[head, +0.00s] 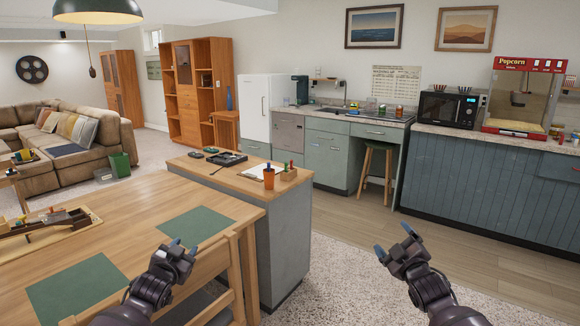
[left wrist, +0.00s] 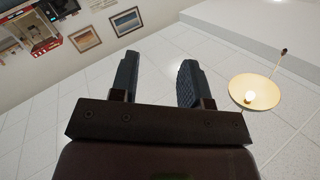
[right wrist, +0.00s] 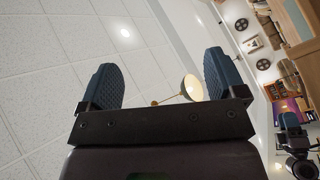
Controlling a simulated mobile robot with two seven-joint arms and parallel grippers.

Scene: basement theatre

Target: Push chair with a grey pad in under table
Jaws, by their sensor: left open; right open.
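A wooden table (head: 150,206) with green placemats fills the left of the head view. A wooden chair (head: 237,275) with a slatted back stands at the table's near right side. Part of its dark grey pad (head: 205,302) shows low down, partly hidden behind my left arm and the chair frame. My left gripper (head: 182,247) is open and empty, raised in front of the chair and table edge. My right gripper (head: 393,244) is open and empty over the floor to the right.
A stool (head: 376,172) stands under the far counter. Speckled carpet (head: 350,285) is clear to the right.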

